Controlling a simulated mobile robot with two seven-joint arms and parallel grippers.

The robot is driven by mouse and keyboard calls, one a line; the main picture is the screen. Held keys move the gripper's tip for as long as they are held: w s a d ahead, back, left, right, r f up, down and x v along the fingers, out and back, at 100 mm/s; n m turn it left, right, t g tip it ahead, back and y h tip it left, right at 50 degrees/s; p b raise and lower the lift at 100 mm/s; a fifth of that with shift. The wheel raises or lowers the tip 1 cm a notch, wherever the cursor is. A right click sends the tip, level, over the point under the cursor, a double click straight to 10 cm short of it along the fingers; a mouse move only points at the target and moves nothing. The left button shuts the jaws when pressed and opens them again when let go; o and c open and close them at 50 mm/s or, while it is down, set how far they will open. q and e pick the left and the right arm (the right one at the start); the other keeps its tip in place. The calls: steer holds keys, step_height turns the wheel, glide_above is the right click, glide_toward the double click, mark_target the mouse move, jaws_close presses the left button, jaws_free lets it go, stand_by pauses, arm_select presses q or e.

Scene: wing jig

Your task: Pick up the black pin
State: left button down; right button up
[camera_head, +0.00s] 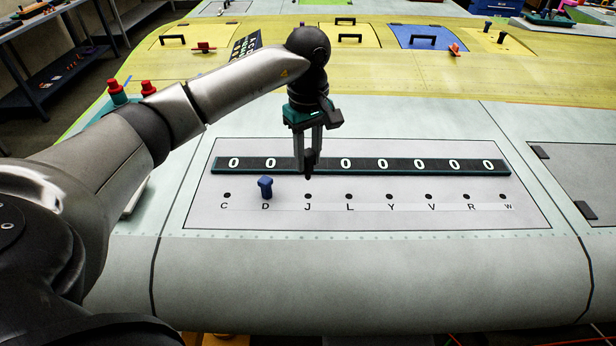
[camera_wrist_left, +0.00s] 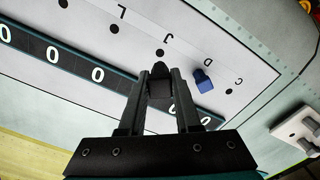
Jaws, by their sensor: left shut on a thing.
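My left gripper (camera_head: 309,160) is shut on the black pin (camera_head: 309,172) and points down in front of the dark strip. In the left wrist view the black pin (camera_wrist_left: 160,87) sits between the two fingertips, with its end towards the hole marked J (camera_wrist_left: 160,53). In the head view the pin is above the hole marked J (camera_head: 308,196) in the picture. Whether its lower end touches anything cannot be told. My right gripper is in neither view.
The dark strip (camera_head: 340,171) bears several white zeros; the gripper hides part of it. Holes L to W are empty. Red-topped pieces (camera_head: 148,88) stand behind my left arm.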

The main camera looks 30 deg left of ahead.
mark_target(308, 152)
arm_select(q)
step_height(308, 152, up, 12)
steer(key=shift+r, duration=0.2)
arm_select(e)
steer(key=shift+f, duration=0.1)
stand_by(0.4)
